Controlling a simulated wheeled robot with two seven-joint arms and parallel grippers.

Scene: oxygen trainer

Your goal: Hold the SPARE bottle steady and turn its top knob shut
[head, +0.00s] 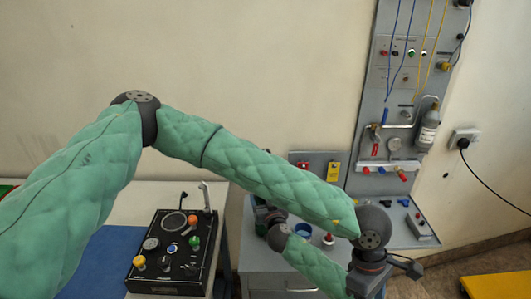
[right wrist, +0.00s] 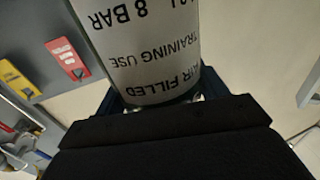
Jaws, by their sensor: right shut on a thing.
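A grey bottle (right wrist: 150,45) fills the upper middle of the right wrist view. Its upside-down label reads "AIR FILLED", "TRAINING USE" and "8 BAR"; the word SPARE and the top knob are out of view. My right gripper (right wrist: 160,99), with blue fingers on both sides, is shut on this bottle. In the head view, the right wrist is partly hidden behind my left forearm, and I cannot make out the held bottle there. My left arm reaches across to the right; its gripper (head: 368,284) is cut by the bottom edge, fingertips unseen.
A black control box (head: 172,250) with coloured knobs stands on the left table. A grey panel (head: 388,110) with hoses, valves and another grey bottle (head: 428,130) stands at the right. A red tag (right wrist: 67,58) and a yellow tag (right wrist: 20,80) are beside the held bottle.

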